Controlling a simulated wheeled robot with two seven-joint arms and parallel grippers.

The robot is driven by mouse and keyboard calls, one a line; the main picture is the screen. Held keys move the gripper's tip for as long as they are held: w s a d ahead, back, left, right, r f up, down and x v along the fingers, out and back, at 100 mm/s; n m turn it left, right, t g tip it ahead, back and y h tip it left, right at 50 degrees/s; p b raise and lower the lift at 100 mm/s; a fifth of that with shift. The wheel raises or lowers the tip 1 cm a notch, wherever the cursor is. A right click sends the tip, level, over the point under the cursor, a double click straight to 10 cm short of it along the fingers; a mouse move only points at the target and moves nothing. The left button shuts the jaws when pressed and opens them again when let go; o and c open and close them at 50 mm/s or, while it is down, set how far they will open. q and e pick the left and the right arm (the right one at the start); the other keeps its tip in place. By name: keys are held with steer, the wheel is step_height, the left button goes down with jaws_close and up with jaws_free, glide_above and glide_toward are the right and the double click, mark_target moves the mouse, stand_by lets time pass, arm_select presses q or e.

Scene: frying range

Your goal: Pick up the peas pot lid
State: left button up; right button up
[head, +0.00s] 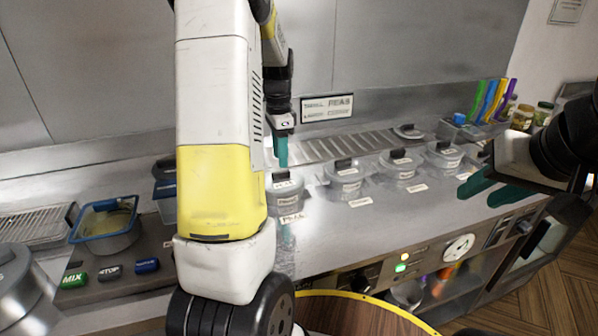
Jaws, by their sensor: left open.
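The peas pot (289,205) is the grey pot nearest my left arm, with a label reading PEAS on the counter in front of it. Its lid (288,185) sits on top and has a dark handle; my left arm hides part of the pot's left side. My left gripper (281,153) points down just above the lid's handle, open, with its teal fingers seen nearly edge-on. I cannot tell whether the fingertips reach the handle. My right gripper (490,190) is at the right, over the counter's front edge, with its two teal fingers apart and empty.
Several similar lidded pots (345,180) stand to the right. A slatted rack (345,145) lies behind them, with a loose lid (408,132) at its right end. A blue-rimmed container (108,226) and buttons (74,280) are at left. Coloured-handled tools (490,100) stand at back right.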

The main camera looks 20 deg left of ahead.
mark_target(282, 171)
arm_select(q)
step_height(282, 171, down, 5)
steer(key=shift+w+d+f, duration=0.1)
steer(key=shift+w+f, duration=0.05)
steer(key=shift+c, duration=0.4)
jaws_close()
